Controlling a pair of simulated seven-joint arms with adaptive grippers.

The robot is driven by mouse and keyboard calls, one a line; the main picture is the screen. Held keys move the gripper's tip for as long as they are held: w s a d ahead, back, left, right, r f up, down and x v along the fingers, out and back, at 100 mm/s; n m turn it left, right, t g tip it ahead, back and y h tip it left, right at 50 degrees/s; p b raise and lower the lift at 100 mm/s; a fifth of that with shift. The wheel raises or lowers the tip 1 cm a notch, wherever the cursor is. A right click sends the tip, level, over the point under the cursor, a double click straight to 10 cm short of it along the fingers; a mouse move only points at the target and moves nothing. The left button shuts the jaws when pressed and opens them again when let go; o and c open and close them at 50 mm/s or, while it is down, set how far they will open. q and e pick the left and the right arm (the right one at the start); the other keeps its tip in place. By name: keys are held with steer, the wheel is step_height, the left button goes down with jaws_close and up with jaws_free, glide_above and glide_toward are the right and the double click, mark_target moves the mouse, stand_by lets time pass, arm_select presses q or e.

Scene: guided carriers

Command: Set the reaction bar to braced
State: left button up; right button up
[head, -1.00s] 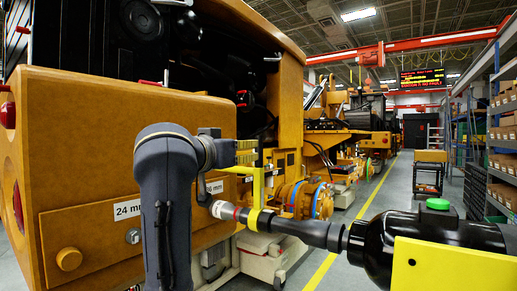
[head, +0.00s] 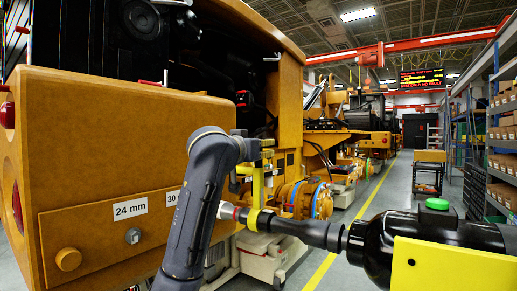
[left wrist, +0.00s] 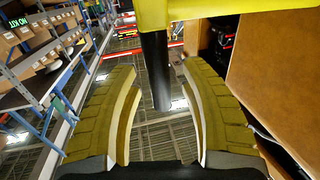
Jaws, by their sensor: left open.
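A black tool body (head: 385,245) with a green button and a yellow plate lies across the lower right of the head view. Its dark shaft (head: 300,232) runs left to a yellow collar and a red-marked tip near the orange panel. A yellow bar (head: 257,188) stands up from the collar. My left gripper (head: 266,152) is at the bar's upper end, partly hidden by my arm. In the left wrist view, its open fingers (left wrist: 158,65) straddle a black rod (left wrist: 156,80) below a yellow piece (left wrist: 230,8), with gaps on both sides. My right gripper is not in view.
The orange machine panel (head: 120,150) fills the left, with a 24 mm label (head: 130,208), a partly hidden 30 mm label and a round knob (head: 68,259). Shelving (head: 505,130) lines the right. A cart (head: 429,170) stands in the open aisle.

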arm_select(q)
steer(key=shift+c, duration=0.3)
jaws_close()
stand_by(0.3)
